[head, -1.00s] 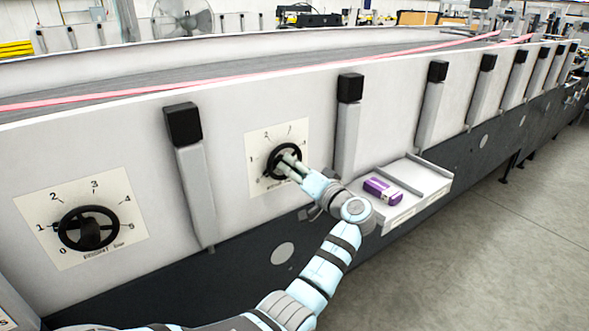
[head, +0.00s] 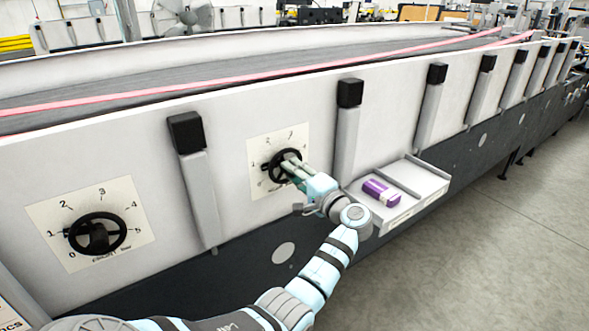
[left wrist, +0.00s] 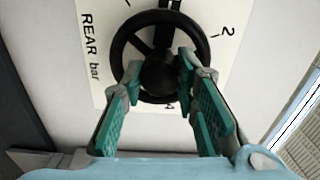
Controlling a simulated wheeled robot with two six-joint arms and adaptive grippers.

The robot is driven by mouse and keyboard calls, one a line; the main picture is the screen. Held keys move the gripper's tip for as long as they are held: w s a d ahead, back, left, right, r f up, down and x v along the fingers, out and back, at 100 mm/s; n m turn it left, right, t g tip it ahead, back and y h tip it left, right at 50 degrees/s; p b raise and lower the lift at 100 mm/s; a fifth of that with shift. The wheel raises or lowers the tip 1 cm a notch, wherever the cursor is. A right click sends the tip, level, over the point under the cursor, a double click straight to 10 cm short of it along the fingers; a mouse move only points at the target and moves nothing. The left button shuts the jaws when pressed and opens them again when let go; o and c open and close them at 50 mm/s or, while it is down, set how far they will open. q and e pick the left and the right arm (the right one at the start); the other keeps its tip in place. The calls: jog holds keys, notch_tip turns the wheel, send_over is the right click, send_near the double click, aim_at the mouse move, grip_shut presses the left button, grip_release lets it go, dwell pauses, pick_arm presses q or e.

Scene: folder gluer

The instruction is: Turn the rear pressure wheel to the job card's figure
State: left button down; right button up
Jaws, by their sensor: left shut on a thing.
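The rear pressure wheel (head: 271,176) is a black spoked handwheel on a white numbered dial plate (head: 258,146) on the machine's side. In the left wrist view the wheel (left wrist: 121,45) shows close up, beside the printed words "REAR bar". My left gripper (head: 289,163) is shut on the wheel's hub. In the left wrist view its green-padded fingers (left wrist: 158,76) lie on either side of the hub. Figures 2 and 4 show there; the fingers and frame edge hide others. I cannot read the wheel's setting. My right gripper is out of view. No job card is readable.
A second black wheel (head: 97,236) with a 0 to 5 dial is at the left. Grey posts with black caps (head: 187,132) stand along the panel. Floor at the right is clear.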

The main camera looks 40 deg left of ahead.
pick_arm(q)
jog(key=shift+m+p, duration=0.4)
jog(key=shift+m, duration=0.4)
jog(key=c, duration=1.2)
grip_release()
jog(key=shift+c, duration=0.2)
jog(key=v, duration=1.2)
jog(key=shift+w, duration=0.1)
